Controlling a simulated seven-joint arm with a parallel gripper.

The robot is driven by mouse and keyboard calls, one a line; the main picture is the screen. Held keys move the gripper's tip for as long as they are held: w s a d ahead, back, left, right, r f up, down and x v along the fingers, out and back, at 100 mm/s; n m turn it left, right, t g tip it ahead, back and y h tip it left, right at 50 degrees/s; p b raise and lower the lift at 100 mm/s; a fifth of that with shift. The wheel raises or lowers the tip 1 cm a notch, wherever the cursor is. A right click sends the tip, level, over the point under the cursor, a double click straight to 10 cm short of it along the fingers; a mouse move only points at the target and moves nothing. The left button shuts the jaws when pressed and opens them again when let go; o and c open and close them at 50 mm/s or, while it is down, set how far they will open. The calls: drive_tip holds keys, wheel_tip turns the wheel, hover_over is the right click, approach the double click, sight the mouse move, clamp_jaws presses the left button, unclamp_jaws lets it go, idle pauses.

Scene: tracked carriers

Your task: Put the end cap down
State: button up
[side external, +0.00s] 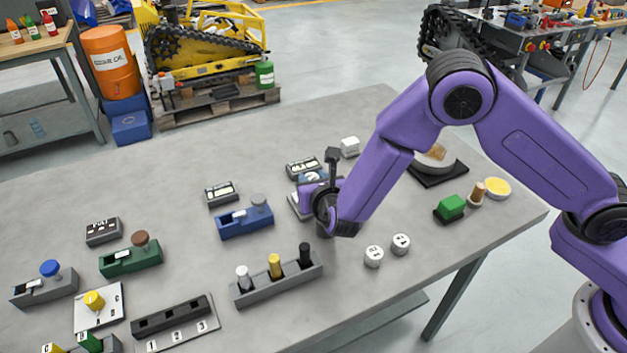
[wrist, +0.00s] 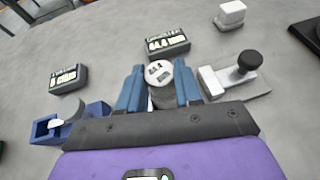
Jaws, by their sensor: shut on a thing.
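In the wrist view, my gripper (wrist: 158,88) has its two blue fingers closed on the end cap (wrist: 158,71), a short pale cylinder with dark marks on its top. A grey gauge with a black knob (wrist: 240,75) is just right of the fingers. A display reading 44.4 mm (wrist: 167,40) lies just beyond the cap. In the side external view, my gripper (side external: 312,180) is low over the table's middle; my own wrist hides the cap there. I cannot tell whether the cap touches the table. Two white marked caps (side external: 373,256) (side external: 400,244) stand at the front right.
A blue gauge (side external: 245,221) and its display (side external: 220,193) are left of my gripper. A grey holder with three pegs (side external: 276,282) stands in front. A white block (side external: 350,147) is behind. A green block (side external: 450,207) is to the right. Bare table lies at the back left.

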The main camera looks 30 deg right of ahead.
drive_tip(key=shift+f, duration=0.25)
drive_tip(key=o, duration=1)
drive_tip(key=shift+r, duration=0.15)
drive_tip(key=shift+s+r, duration=0.15)
drive_tip(key=v, duration=1.1)
drive_tip(key=shift+s+a, duration=0.1)
drive_tip(key=shift+s, duration=0.2)
